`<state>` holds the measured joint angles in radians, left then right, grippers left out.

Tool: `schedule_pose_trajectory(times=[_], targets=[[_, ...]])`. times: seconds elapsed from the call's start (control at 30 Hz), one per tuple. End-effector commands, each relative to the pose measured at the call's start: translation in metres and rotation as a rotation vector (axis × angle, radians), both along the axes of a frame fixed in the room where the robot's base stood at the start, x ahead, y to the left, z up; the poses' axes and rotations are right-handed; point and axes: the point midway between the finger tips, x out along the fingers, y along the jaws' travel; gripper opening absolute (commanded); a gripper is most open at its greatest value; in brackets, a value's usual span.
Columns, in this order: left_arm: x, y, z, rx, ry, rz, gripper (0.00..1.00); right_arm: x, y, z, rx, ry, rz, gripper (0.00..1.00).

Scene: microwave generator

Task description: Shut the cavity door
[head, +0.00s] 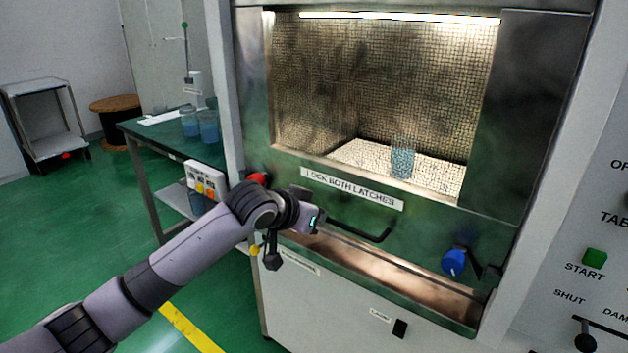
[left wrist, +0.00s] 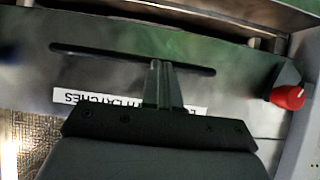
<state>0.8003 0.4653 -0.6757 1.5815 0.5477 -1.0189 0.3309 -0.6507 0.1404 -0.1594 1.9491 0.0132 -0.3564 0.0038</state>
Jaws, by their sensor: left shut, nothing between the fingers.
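The cavity door (head: 290,172) is a green-framed panel with a mesh window and a "LOCK BOTH LATCHES" label (head: 352,189). A copper-coloured gap (head: 400,273) shows below its lower edge. The door has a black bar handle (head: 372,238), a red latch knob (head: 257,179) on the left and a blue one (head: 454,262) on the right. My left gripper (head: 318,224) is shut and empty at the handle's left part. In the left wrist view its closed fingers (left wrist: 161,68) overlap the handle (left wrist: 95,50); contact is unclear. The right gripper is not in view.
A beaker (head: 403,157) stands behind the mesh. A control panel with a green start button (head: 594,257) is at the right. A green bench (head: 150,130) with beakers stands at the left. Open green floor (head: 60,240) lies left of my arm.

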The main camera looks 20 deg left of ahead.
Motion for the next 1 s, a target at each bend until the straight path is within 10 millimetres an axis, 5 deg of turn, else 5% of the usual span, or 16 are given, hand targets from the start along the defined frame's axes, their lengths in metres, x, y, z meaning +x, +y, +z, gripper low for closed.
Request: schedule_pose_trajectory(times=[0.1,0.33,1.0], targets=[[0.001,0.000,-0.027,-0.004,-0.005,0.002,0.00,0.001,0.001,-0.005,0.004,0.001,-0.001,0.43],[0.002,0.000,-0.053,-0.005,-0.011,0.003,0.00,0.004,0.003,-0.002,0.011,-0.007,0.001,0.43],[0.001,0.000,-0.061,-0.001,-0.001,0.001,0.00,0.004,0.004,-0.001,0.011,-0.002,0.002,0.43]])
